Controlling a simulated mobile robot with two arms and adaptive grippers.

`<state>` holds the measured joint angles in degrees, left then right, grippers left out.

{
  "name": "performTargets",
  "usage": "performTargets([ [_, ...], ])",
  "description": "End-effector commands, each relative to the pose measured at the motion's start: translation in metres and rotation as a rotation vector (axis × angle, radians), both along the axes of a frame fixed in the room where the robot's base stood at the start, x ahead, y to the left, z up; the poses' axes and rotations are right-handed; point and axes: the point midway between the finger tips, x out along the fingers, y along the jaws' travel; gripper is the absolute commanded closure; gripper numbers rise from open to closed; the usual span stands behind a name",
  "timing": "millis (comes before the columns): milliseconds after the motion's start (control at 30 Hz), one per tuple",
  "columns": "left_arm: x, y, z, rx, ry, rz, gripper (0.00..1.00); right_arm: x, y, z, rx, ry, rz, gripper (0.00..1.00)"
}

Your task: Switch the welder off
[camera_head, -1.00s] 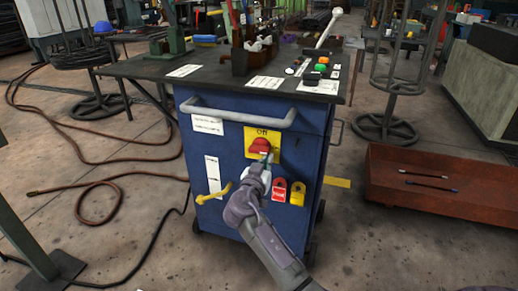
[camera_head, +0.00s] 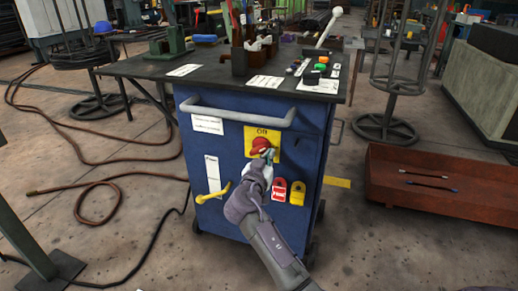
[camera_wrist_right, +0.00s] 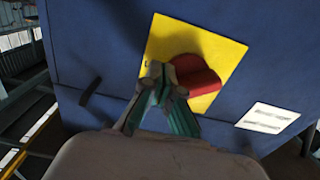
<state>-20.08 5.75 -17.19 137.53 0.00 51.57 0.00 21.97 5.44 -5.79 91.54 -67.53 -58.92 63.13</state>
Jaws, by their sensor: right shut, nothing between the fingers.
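The blue welder cabinet (camera_head: 230,165) stands in the middle of the head view. On its front is a yellow plate (camera_head: 277,133) with lettering at the top, partly unreadable, and a red rotary switch knob (camera_head: 259,145). My right gripper (camera_head: 268,157) is at the lower right of the knob, shut and empty. In the right wrist view the fingertips (camera_wrist_right: 165,78) are against or just beside the left end of the red knob (camera_wrist_right: 196,77), over the yellow plate (camera_wrist_right: 226,55); exact contact is hard to tell. My left gripper is not in view.
A grey handle bar (camera_head: 238,117) spans the cabinet above the plate. A yellow hook (camera_head: 212,196) is at lower left. A rusty red tray (camera_head: 400,205) stands on the right.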

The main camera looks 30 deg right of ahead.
Motion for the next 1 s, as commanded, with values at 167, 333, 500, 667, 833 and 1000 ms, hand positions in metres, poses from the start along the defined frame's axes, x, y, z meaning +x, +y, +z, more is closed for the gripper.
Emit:
performTargets([
  [167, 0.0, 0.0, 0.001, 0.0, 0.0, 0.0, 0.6, 0.0, 0.0, 0.005, 0.001, -0.001, 0.001, 1.0],
  [333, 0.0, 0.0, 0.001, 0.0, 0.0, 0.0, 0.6, 0.0, 0.001, 0.008, 0.0, 0.0, 0.001, 1.0],
  [500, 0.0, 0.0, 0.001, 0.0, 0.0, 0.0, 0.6, 0.0, 0.001, 0.008, 0.0, 0.0, 0.001, 1.0],
  [667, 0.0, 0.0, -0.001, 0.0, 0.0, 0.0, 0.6, 0.0, 0.0, 0.013, 0.001, -0.001, 0.0, 1.0],
  [833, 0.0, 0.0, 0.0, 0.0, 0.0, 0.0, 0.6, 0.0, 0.0, 0.013, -0.001, 0.001, 0.0, 1.0],
  [1000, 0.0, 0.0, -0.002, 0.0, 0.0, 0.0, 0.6, 0.002, 0.002, 0.019, 0.001, -0.001, 0.0, 1.0],
])
